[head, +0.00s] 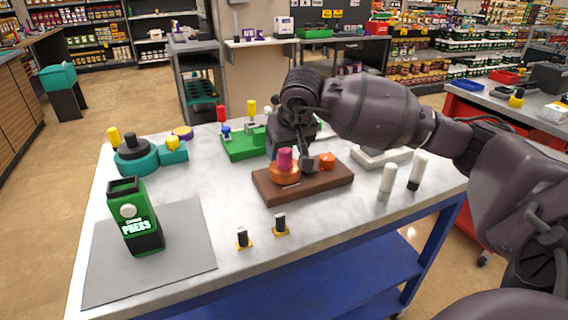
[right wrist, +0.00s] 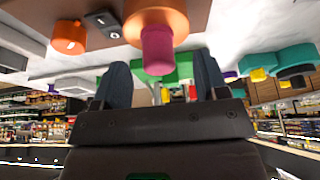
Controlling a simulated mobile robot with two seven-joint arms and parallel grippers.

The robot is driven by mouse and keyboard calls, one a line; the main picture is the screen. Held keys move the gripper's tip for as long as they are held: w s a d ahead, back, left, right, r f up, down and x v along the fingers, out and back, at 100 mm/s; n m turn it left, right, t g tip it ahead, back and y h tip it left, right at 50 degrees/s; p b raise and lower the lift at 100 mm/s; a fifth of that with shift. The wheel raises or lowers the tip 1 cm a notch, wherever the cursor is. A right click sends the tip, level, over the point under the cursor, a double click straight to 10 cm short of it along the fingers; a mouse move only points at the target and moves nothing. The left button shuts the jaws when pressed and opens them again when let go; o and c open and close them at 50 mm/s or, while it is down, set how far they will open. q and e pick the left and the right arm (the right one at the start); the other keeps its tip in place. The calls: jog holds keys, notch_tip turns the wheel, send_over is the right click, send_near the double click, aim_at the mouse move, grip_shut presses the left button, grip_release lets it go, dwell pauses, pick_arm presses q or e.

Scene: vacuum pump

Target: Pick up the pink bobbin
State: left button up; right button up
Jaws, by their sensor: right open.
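The pink bobbin (head: 285,157) stands upright on an orange round base (head: 284,174), which sits on a brown board (head: 318,189) on the table. In the right wrist view the pink bobbin (right wrist: 157,50) hangs upside down in the picture, below its orange base (right wrist: 155,14). My right gripper (head: 300,160) is right at the bobbin in the head view. In the right wrist view its two dark fingers (right wrist: 162,75) are apart, with the bobbin's end between their tips. I cannot tell whether they touch it. My left gripper is not in view.
An orange knob (head: 327,160) and a small switch share the brown board. A green board (head: 243,145) with coloured parts lies behind. White cylinders (head: 388,179) stand to the right. A green press device (head: 135,217) stands on a grey mat (head: 190,262) at left.

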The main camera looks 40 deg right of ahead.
aim_at(284, 159)
jog(key=x, duration=0.5)
jog(key=shift+d+b, duration=0.1)
jog(key=shift+b, duration=0.2)
jog(key=c, duration=1.1)
jog(key=shift+r, duration=0.1)
